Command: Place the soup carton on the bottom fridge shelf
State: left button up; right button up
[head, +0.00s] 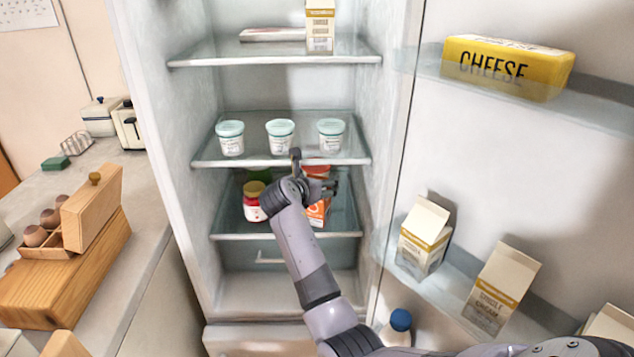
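My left gripper is not in view.
Several yogurt cups (281,136) stand on the shelf above. The fridge door holds cheese (507,67) and cartons (424,237). The fridge floor (265,292) looks clear.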

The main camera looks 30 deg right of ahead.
jog(key=v, duration=1.2)
jog(key=a+f+m+t+y, duration=0.5)
jog(key=a+f+m+y, duration=0.3)
jog(key=f, duration=0.5)
jog(key=s+a+f+m+g+y, duration=0.15)
jog(key=s+f, duration=0.35)
jog(key=f, duration=0.6)
jog(key=s+a+f+m+g, duration=0.25)
jog(key=s+f, duration=0.25)
jog(key=f, duration=0.6)
jog(key=s+a+f+m+g+y, duration=0.15)
jog(key=s+f, duration=0.35)
jog(key=f, duration=0.6)
jog(key=s+d+f+m+g, duration=0.1)
jog(key=s+f+m+g, duration=0.1)
jog(key=s+f, duration=0.5)
jog(key=s+d+f+m+g, duration=0.1)
jog(key=s+f+m, duration=0.3)
jog(key=s, duration=1.5)
jog(key=s+d+f+m+g, duration=0.1)
jog(key=s+f+m+g, duration=0.2)
jog(key=s+f, duration=0.7)
jog(key=s, duration=0.3)
jog(key=shift+d, duration=0.15)
